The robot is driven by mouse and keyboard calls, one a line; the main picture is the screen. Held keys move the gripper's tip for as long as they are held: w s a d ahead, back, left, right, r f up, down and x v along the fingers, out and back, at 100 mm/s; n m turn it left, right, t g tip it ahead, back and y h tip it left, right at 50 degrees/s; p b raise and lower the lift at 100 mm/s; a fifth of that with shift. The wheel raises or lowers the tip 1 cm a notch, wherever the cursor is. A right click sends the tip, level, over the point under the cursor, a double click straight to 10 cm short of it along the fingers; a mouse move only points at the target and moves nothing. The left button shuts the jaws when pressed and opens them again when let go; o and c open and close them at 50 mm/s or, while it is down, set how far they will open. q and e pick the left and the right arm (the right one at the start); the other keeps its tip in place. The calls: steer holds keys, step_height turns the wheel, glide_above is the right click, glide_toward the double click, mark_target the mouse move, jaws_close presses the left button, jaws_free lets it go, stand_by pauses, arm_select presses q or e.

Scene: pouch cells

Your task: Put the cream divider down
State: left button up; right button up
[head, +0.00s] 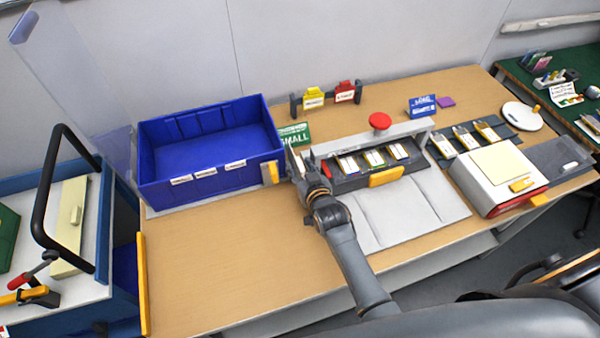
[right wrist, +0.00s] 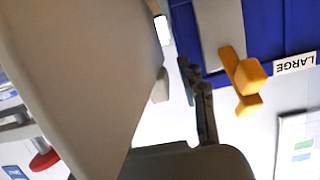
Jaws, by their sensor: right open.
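A cream divider (head: 70,228) with a small cream grip lies flat on the white top of the cart at the left in the head view. My right gripper (head: 298,165) is open and empty, by the right front corner of the blue bin (head: 160,188), far from the cream divider. In the right wrist view my right gripper (right wrist: 195,80) has dark fingers, with a yellow handle (right wrist: 245,78) on a greyish plate to their right, apart from them. The cream divider is not recognisable in that view. My left gripper is not in view.
A grey tray with a yellow handle (head: 386,177) holds several pouch cells right of my right gripper. A green SMALL sign (head: 294,136) stands behind it. A black hoop rail (head: 45,185) rises over the cart. The front left tabletop (head: 230,260) is clear.

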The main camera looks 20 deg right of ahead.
steer(key=shift+w, duration=0.3)
steer(key=shift+s, duration=0.1)
steer(key=shift+c, duration=0.3)
jaws_close()
steer(key=shift+r, duration=0.1)
